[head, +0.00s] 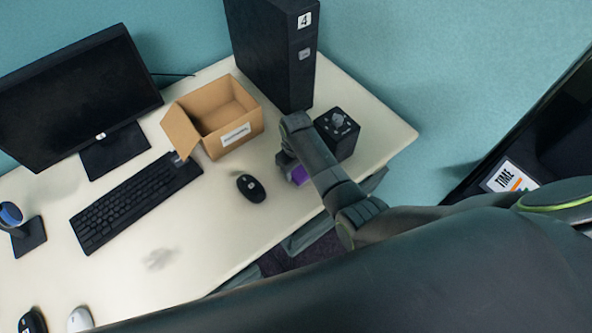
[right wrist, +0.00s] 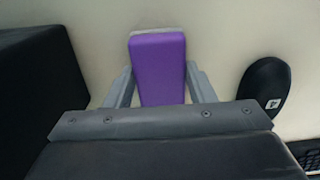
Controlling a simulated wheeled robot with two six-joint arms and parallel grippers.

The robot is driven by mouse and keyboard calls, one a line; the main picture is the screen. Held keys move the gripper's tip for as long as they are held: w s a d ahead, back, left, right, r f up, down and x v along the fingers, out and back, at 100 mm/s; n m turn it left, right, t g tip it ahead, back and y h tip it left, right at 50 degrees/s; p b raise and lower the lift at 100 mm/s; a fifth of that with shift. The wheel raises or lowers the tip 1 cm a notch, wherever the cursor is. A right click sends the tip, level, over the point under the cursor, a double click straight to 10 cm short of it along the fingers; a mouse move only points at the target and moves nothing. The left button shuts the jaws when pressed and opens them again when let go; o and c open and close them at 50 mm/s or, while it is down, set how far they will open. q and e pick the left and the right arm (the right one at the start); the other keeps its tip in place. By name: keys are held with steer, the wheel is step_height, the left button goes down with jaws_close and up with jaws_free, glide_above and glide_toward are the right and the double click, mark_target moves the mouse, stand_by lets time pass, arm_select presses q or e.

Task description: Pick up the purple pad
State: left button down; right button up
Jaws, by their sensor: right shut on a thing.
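The purple pad (right wrist: 158,68) shows in the right wrist view between the two fingers of my right gripper (right wrist: 160,88). The fingers are shut on its sides, and its far end sticks out past them over the pale desk. In the head view only a small part of the pad (head: 298,174) shows beside my right gripper (head: 288,164); my arm hides the rest. I cannot tell whether the pad touches the desk. My left gripper is not in view.
On the desk (head: 200,240) a black mouse (head: 251,188) lies left of my gripper, and a black box (head: 338,134) stands close on its right. An open cardboard box (head: 232,140), a black tower (head: 285,60), a keyboard (head: 135,203) and a monitor (head: 80,95) stand farther off.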

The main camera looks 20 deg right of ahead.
steer(key=shift+r, duration=0.1)
step_height(320, 180, up, 10)
stand_by(0.4)
steer(key=o, duration=0.4)
steer(key=shift+c, duration=1.6)
